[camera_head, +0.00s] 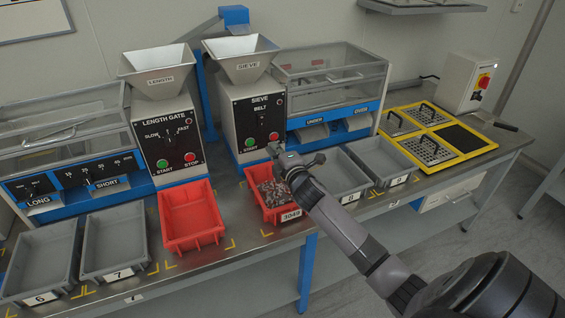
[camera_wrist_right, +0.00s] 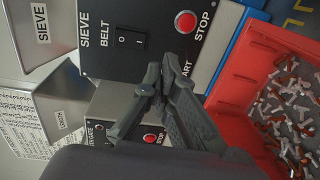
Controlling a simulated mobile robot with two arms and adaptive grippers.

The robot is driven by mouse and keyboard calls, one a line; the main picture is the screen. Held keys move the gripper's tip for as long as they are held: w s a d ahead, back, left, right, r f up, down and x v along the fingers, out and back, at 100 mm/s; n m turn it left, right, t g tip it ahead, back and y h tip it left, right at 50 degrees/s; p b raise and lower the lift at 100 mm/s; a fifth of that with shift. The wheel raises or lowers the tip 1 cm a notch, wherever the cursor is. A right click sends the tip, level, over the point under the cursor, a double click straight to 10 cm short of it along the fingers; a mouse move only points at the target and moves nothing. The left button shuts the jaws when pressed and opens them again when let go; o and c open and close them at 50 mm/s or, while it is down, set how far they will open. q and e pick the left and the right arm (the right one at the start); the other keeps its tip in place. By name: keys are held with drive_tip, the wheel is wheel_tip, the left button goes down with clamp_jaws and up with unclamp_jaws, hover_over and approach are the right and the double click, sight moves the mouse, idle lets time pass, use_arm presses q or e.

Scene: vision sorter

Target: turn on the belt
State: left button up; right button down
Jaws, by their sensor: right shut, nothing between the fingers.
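The sieve machine's black panel (camera_head: 258,118) carries a BELT rocker switch (camera_wrist_right: 131,40), marked 0 and I, in the right wrist view. I cannot tell which side of the rocker is pressed. Beside it is the red STOP button (camera_wrist_right: 185,22); it also shows in the head view (camera_head: 274,136). The green START button (camera_head: 250,142) shows in the head view, but my fingers hide it in the wrist view. My right gripper (camera_head: 274,150) is shut and empty in front of the panel's lower part. Its fingertips (camera_wrist_right: 152,78) appear just below the switch in the wrist view. My left gripper is out of view.
A red bin (camera_head: 249,181) of small metal parts stands below the panel, under my right gripper. An empty red bin (camera_head: 190,243) is to its left, before the length gate (camera_head: 150,138). Grey bins (camera_head: 345,172) stand to the right, with a yellow-framed tray (camera_head: 462,158) beyond.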

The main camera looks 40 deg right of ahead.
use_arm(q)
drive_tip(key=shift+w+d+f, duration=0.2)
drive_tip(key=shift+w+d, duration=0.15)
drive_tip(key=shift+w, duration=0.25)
use_arm(e)
drive_tip(key=v, duration=0.5)
drive_tip(key=shift+s+a+f, duration=0.15)
drive_tip(key=shift+s+f, duration=0.1)
drive_tip(key=shift+s, duration=0.05)
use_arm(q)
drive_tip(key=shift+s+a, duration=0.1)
